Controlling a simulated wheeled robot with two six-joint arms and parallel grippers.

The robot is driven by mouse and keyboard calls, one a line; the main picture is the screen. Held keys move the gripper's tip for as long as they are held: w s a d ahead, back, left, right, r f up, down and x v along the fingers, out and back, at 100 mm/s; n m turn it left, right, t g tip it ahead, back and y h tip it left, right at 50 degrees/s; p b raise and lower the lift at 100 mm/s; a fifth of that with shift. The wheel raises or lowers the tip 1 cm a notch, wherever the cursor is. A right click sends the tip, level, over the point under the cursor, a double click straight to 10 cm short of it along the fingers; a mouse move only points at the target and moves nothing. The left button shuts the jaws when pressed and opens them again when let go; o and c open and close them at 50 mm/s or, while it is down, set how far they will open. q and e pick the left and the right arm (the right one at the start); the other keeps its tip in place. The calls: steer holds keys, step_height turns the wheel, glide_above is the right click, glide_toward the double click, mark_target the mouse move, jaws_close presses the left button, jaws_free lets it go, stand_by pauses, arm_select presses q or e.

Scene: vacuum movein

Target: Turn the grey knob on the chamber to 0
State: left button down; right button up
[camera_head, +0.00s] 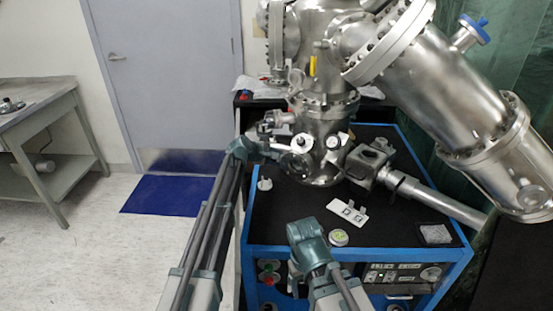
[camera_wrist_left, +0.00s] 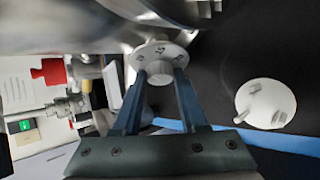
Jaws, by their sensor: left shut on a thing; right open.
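The steel chamber (camera_head: 318,108) stands on the black top of the blue cart. The grey knob (camera_wrist_left: 160,69) sits on a pale dial with dark marks (camera_wrist_left: 160,52) in the left wrist view. My left gripper (camera_wrist_left: 160,77) is shut on the knob, one finger on each side. The marks are too small to read surely. In the head view my left gripper (camera_head: 270,149) reaches the chamber's lower left side. My right gripper (camera_head: 303,230) is low over the cart's front edge, apart from the chamber; its fingers are hard to make out.
A white pegged disc (camera_head: 265,184) lies on the cart top (camera_head: 300,205), also in the left wrist view (camera_wrist_left: 265,103). A white plate (camera_head: 347,214), a round green-topped tin (camera_head: 338,238) and a clear box (camera_head: 435,233) lie to the right. A steel tube (camera_head: 430,195) crosses the right side.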

arm_select(q)
steer(key=n+g+p, duration=0.1)
steer(key=n+p, duration=0.1)
steer(key=shift+w+r+g+p, duration=0.2)
steer(key=shift+r+g+p, duration=0.1)
steer(key=shift+g, duration=0.1)
steer(key=shift+w+n+g+p, duration=0.1)
steer(key=shift+n+g+p, duration=0.5)
steer(key=shift+n, duration=0.1)
steer(key=shift+f+n+g+p, duration=0.1)
steer(key=shift+n+g+p, duration=0.2)
steer(key=shift+n+g, duration=0.2)
steer(key=shift+c, duration=2.2)
jaws_free()
